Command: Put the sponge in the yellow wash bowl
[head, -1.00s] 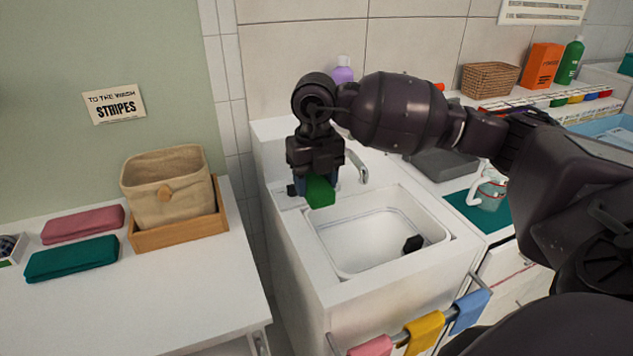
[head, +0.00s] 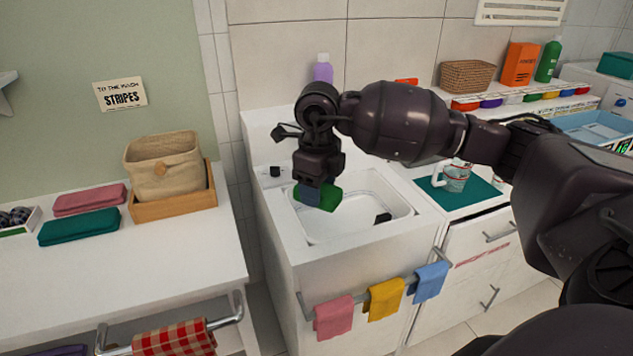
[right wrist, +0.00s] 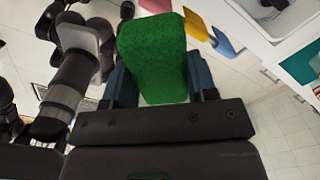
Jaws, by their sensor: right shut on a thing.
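My right gripper (head: 316,193) is shut on a green block (head: 327,200), which looks like the sponge. It holds it above the left part of the white sink basin. In the right wrist view the green sponge (right wrist: 153,58) sits between the two blue-grey fingers of the right gripper (right wrist: 155,80). I cannot clearly make out a yellow wash bowl. My left gripper is not in view.
The white sink (head: 355,234) has a small black item (head: 382,218) inside. Pink, yellow (head: 384,299) and blue cloths hang on its front rail. A glass jug (head: 455,178) stands on a teal mat to the right. A fabric basket (head: 165,165) stands on the left counter.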

